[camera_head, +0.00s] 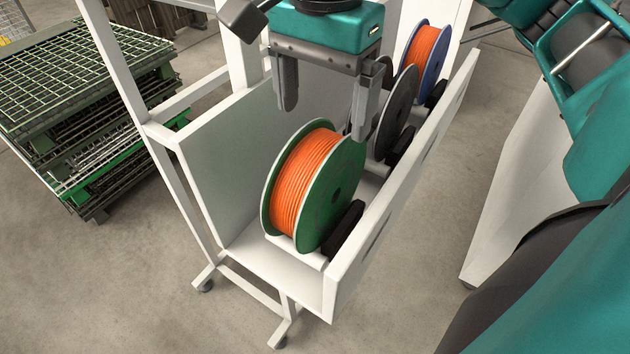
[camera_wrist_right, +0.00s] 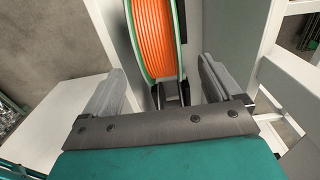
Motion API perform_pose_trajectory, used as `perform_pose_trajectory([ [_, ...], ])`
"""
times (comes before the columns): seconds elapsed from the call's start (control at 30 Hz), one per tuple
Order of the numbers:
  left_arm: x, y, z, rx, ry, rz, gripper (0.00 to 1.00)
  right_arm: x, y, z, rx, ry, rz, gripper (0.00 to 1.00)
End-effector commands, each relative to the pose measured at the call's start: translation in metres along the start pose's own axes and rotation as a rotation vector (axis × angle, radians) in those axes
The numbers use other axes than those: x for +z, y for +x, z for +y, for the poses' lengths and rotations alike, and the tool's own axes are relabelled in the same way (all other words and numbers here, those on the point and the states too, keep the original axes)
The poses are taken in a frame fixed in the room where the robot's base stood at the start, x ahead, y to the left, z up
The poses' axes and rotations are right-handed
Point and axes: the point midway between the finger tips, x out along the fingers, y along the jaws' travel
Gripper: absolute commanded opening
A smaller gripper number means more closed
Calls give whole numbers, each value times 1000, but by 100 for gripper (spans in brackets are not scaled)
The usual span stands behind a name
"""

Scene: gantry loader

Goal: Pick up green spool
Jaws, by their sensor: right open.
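The green spool (camera_head: 333,190) has green flanges and is wound with orange cable. It stands upright on its rollers in the front of the white rack's trough, tilted a little in the head view. My right gripper (camera_head: 322,118) is open, with one finger on each side and its tips near the spool's upper rim. The wrist view shows the spool (camera_wrist_right: 157,40) ahead, between the two spread fingers of the right gripper (camera_wrist_right: 165,85). I see no contact. My left gripper is not in view.
A dark grey spool (camera_head: 398,110) and a blue spool with orange cable (camera_head: 428,48) stand behind it in the same trough. White trough walls (camera_head: 400,185) flank the spools closely. Green wire-mesh crates (camera_head: 85,90) are stacked on the floor at left.

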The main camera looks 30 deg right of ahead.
Motion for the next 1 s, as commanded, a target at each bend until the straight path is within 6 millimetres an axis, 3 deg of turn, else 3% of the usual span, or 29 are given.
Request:
perform_pose_trajectory([
  [0.1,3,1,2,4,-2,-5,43,0,20,1,3,0,0,92],
  [0.37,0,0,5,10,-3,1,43,3,41,1,2,-2,0,92],
  [0.6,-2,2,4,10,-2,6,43,10,76,3,3,1,-1,92],
  [0.93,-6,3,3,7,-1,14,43,10,84,2,0,0,-1,92],
  [1.0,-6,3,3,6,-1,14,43,10,84,2,0,0,-1,86],
])
